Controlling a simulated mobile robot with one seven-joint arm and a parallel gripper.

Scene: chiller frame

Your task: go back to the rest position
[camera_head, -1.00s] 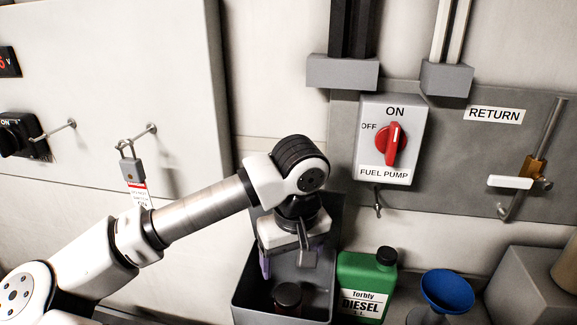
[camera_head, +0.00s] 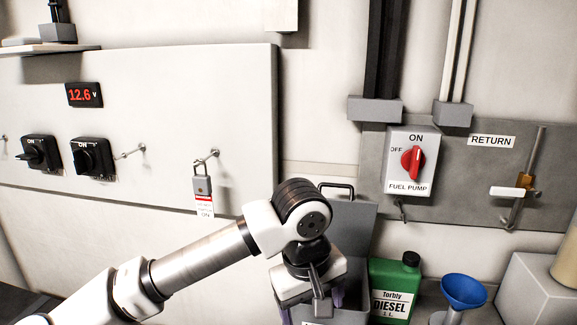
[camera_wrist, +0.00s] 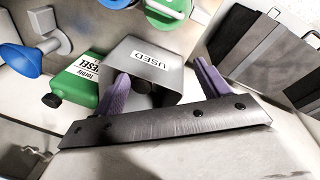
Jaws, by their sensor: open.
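My gripper (camera_head: 312,310) hangs pointing down at the lower middle of the head view, its purple fingers partly cut off by the bottom edge. In the wrist view my gripper (camera_wrist: 160,78) has its two purple fingers spread wide apart with nothing held between them. A grey bin (camera_head: 352,222) stands behind the gripper in the head view, and the arm's end hides much of it. The bin's wall, labelled USED, also shows in the wrist view (camera_wrist: 137,50), close to the fingers.
A green diesel bottle (camera_head: 393,290) and a blue funnel (camera_head: 463,290) stand right of the bin. The red fuel pump switch (camera_head: 413,162) is on the wall behind. A padlock (camera_head: 202,186) hangs from the cabinet at left. A grey box (camera_head: 535,290) stands far right.

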